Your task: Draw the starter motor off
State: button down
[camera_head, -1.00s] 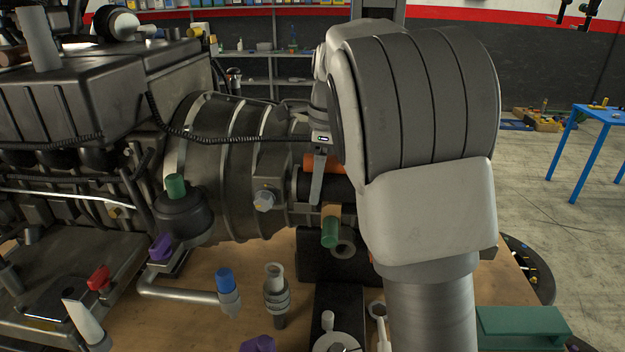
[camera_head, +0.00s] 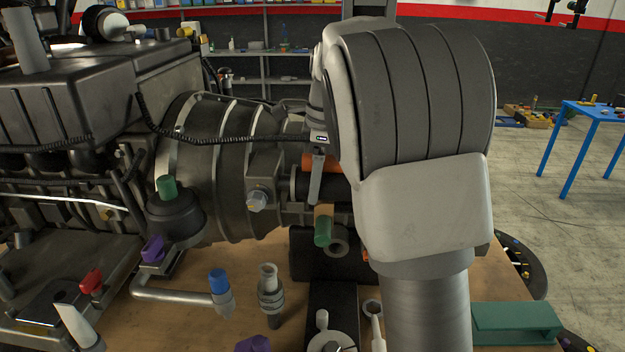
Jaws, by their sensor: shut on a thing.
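The engine's ribbed grey bell housing (camera_head: 225,150) stands at centre left. A dark cylinder (camera_head: 300,188), which looks like the starter motor, lies level at the right of the housing, with an orange part (camera_head: 320,162) above it. My gripper (camera_head: 315,178) reaches down over this cylinder, with one grey finger visible in front of it. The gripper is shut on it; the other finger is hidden. My large wrist and arm cover the cylinder's right end. I cannot tell whether its left end still touches the housing.
A bolt head (camera_head: 257,200) and a green-ended fitting (camera_head: 323,230) sit close to the cylinder. Below on the wooden bench (camera_head: 190,320) are a pipe with a blue cap (camera_head: 219,283), a grey fitting (camera_head: 270,292) and a green block (camera_head: 517,325).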

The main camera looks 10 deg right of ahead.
aim_at(335, 179)
jog(key=shift+s+d, duration=0.2)
jog(key=shift+d, duration=0.4)
jog(key=shift+s+d, duration=0.15)
jog(key=shift+d, duration=0.4)
dwell(0.4)
jog(key=shift+s+d+p, duration=0.25)
jog(key=shift+d+p, duration=0.1)
jog(key=shift+d, duration=0.4)
jog(key=shift+r, duration=0.15)
jog(key=shift+r+p, duration=2.75)
jog(key=shift+r, duration=1.2)
